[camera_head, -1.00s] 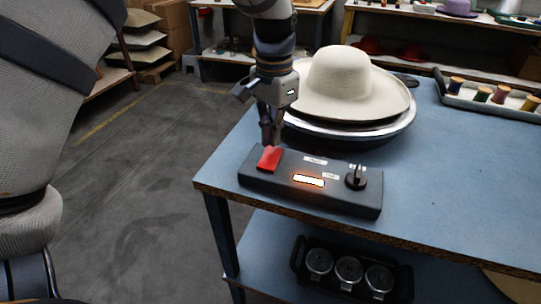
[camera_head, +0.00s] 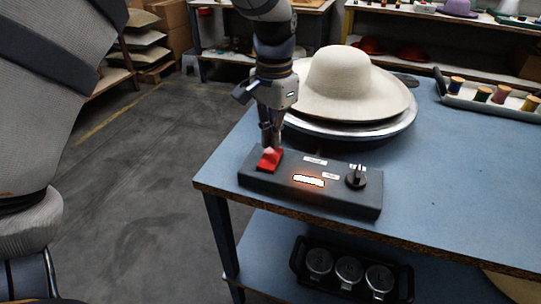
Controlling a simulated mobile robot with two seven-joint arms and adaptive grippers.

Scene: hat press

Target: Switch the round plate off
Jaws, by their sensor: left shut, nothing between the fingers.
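The round plate (camera_head: 398,132) is a wide metal disc on the blue table, with a cream felt hat (camera_head: 345,82) resting on it. In front of it lies a black control box (camera_head: 325,203) with a red rocker switch (camera_head: 269,161) at its left end, a glowing orange-white lamp (camera_head: 309,180) in the middle and a black knob (camera_head: 356,178) at its right. My left gripper (camera_head: 270,148) points down, shut and empty, with its fingertips at the upper edge of the red switch, seemingly touching it. My right gripper is out of view.
A tray of thread spools (camera_head: 490,95) stands at the table's back right. A dark holder with several round metal pieces (camera_head: 348,270) sits on the lower shelf. The table right of the box is clear.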

